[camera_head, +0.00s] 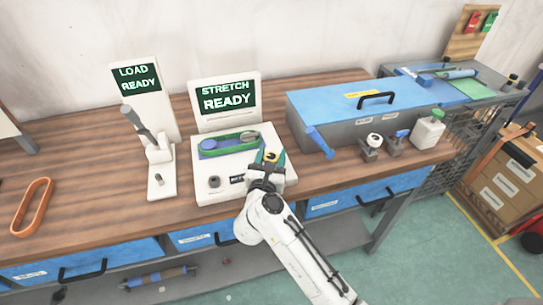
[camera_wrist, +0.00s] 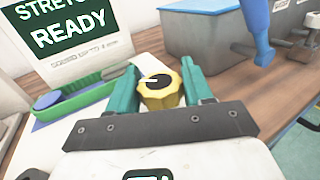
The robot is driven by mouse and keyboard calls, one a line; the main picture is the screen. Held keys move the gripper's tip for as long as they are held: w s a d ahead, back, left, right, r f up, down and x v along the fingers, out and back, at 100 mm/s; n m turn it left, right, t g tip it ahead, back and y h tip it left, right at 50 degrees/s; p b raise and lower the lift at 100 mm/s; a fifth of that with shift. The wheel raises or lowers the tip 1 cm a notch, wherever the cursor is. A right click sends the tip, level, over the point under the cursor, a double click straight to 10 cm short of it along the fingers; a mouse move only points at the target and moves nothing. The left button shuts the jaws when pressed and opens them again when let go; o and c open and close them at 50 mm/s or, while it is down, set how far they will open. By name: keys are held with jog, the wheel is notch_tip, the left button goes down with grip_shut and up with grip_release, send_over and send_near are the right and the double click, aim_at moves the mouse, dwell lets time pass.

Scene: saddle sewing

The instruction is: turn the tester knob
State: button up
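The stretch tester (camera_head: 210,192) is a pale box on the bench with a screen (camera_head: 226,97) reading "STRETCH READY". Its yellow knob (camera_wrist: 160,92) has a black top with a white mark pointing left in the wrist view. The knob also shows small in the head view (camera_head: 271,156). My gripper (camera_wrist: 161,80) has teal fingers, one on each side of the knob, and appears shut on it with little or no gap. The knob's lower part is hidden in the wrist view. A green strap (camera_head: 228,144) lies on the tester left of the knob.
A load tester (camera_head: 162,170) with a grey handle stands to the left. An orange loop (camera_head: 32,206) lies far left. Bare wood lies between it and the load tester.

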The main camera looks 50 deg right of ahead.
jog(key=c, duration=0.4)
jog(key=shift+r+n+t+y+p, duration=0.2)
jog(key=shift+n+t+y+p, duration=0.25)
jog(key=shift+p, duration=0.3)
jog(key=shift+c, duration=0.2)
jog(key=shift+f+n+t+y+p, duration=0.15)
jog(key=shift+n+t+y+p, duration=0.1)
jog(key=shift+n+t+p, duration=0.25)
jog(key=o, duration=1)
jog(key=shift+c, duration=0.2)
jog(key=shift+a, duration=0.1)
